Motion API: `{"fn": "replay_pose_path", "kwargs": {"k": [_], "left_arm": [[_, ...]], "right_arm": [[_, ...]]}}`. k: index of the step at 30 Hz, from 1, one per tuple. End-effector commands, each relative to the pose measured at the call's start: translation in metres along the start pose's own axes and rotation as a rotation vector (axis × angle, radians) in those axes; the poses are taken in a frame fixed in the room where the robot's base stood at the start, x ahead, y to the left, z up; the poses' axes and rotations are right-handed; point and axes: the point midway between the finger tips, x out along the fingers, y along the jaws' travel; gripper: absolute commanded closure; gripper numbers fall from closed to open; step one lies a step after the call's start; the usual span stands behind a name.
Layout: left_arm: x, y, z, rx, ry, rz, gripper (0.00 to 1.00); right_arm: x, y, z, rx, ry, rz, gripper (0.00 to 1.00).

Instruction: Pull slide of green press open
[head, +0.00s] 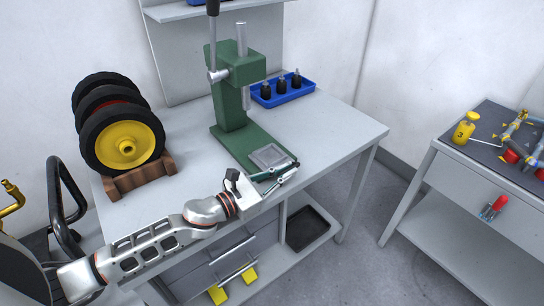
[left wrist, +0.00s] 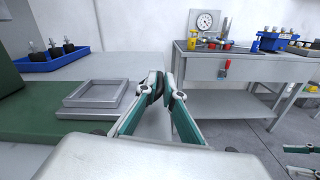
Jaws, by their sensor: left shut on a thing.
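The green press (head: 232,110) stands on the grey workbench, its ram column upright and its green base reaching toward the front right. The grey square slide (head: 268,156) lies at the front end of that base; in the left wrist view it shows as a raised square frame (left wrist: 95,93) left of my fingers. My left gripper (head: 291,168) is at the front edge of the slide, and its fingertips (left wrist: 161,84) are together. The small part between the fingertips is hidden; by its place it belongs to the slide.
A blue tray (head: 283,93) with several black parts stands behind the press. Wheels on a brown wooden stand (head: 139,177) are at the left. The bench (head: 333,128) is clear right of the press. A second table (head: 480,195) stands across a floor gap.

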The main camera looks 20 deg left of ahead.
Motion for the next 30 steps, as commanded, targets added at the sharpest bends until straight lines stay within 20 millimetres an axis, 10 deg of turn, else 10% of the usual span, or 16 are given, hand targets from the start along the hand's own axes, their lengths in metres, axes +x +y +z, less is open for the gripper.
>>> {"fn": "replay_pose_path", "kwargs": {"k": [11,14,30], "left_arm": [[-0.001,-0.009,0.001,-0.001,0.001,0.0,1.0],[-0.001,-0.009,0.001,-0.001,0.001,0.0,0.75],[-0.017,-0.009,0.0,0.0,0.002,0.001,0.75]], "right_arm": [[0.0,0.0,0.003,0.0,-0.008,-0.001,0.6],[0.0,-0.001,0.005,0.0,-0.01,-0.001,0.6],[-0.001,0.001,0.002,-0.002,-0.006,0.0,0.6]]}}
